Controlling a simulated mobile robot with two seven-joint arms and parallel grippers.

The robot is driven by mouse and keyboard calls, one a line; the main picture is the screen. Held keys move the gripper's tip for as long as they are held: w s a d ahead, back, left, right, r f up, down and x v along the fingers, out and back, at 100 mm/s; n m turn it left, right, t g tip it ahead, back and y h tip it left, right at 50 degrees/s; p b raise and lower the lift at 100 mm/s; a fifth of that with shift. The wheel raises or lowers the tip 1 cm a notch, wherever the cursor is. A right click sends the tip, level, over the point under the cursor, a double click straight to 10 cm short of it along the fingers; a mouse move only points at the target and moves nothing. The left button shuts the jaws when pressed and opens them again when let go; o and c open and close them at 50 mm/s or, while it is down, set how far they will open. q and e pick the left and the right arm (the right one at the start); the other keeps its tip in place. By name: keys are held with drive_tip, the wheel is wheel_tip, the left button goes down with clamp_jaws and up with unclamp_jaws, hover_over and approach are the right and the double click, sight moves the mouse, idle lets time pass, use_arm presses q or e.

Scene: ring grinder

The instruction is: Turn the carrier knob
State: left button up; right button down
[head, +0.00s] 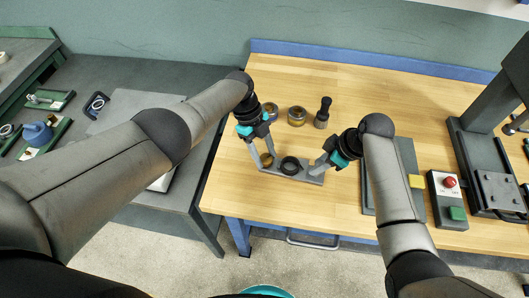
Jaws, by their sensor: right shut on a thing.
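The carrier (309,179) is a grey bar lying on the wooden bench, with a dark ring-shaped part (290,165) standing at its middle. A small brass round part (267,159) is at its left end. My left gripper (262,160) is open above that end, its fingers around or beside the brass part; I cannot tell whether they touch it. My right gripper (319,168) is shut at the carrier's right end, on what looks like the carrier knob. The fingers hide most of what they hold.
Brass rings (297,116) and a dark-handled tool (322,113) stand behind the carrier. To the right are a grey plate (408,165), a control box with a red button (449,182) and a dark machine (490,170). The bench's front edge is close to the carrier.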

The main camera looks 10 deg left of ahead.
use_arm(q)
drive_tip(key=o, duration=0.4)
drive_tip(key=shift+c, duration=0.2)
drive_tip(key=v, duration=1.2)
